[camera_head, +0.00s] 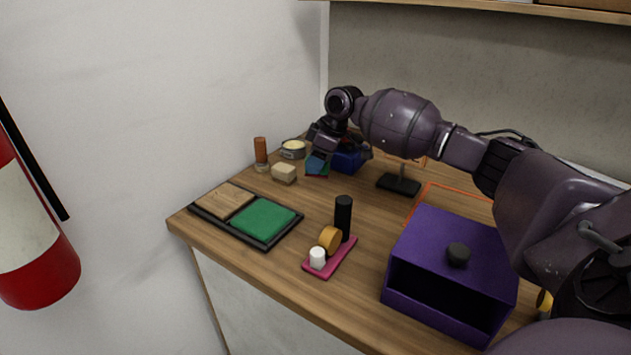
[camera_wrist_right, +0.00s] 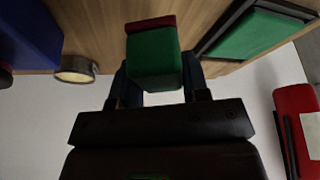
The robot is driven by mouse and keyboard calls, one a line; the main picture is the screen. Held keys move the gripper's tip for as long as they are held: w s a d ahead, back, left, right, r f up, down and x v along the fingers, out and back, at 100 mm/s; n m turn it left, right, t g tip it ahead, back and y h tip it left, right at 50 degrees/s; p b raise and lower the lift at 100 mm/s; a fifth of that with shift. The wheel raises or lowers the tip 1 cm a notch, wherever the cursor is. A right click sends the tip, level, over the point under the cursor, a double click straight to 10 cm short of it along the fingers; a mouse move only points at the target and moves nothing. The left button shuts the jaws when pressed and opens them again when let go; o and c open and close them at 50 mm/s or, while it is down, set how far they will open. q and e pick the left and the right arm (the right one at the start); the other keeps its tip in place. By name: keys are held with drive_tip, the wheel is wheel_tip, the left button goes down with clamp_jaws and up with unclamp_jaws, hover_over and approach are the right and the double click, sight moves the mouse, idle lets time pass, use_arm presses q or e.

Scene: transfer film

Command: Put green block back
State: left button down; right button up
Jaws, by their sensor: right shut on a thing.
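A green block (camera_wrist_right: 153,52) is between the fingers of my right gripper (camera_wrist_right: 158,82) in the right wrist view. A dark red piece (camera_wrist_right: 150,23) shows at the block's far end; I cannot tell whether it touches the block. In the head view my right gripper (camera_head: 318,162) is at the back of the worktop, by the blue box, and its fingers partly hide the block. A black two-part tray (camera_head: 266,245) lies at the front left, with a green surface (camera_head: 262,217) in its right compartment and a wood-coloured one in its left. My left gripper is out of view.
A pink holder (camera_head: 340,262) with pieces and a purple box (camera_head: 440,235) are nearer. Wood between tray and pink holder is clear.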

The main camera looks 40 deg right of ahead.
sight(316, 193)
drive_tip(key=shift+f, duration=0.55)
wheel_tip(316, 193, down, 5)
drive_tip(key=shift+r+b, duration=0.1)
drive_tip(key=shift+b, duration=0.3)
drive_tip(key=shift+r, duration=0.1)
drive_tip(key=shift+f, duration=0.2)
drive_tip(key=o, duration=0.9)
drive_tip(key=shift+r, duration=0.15)
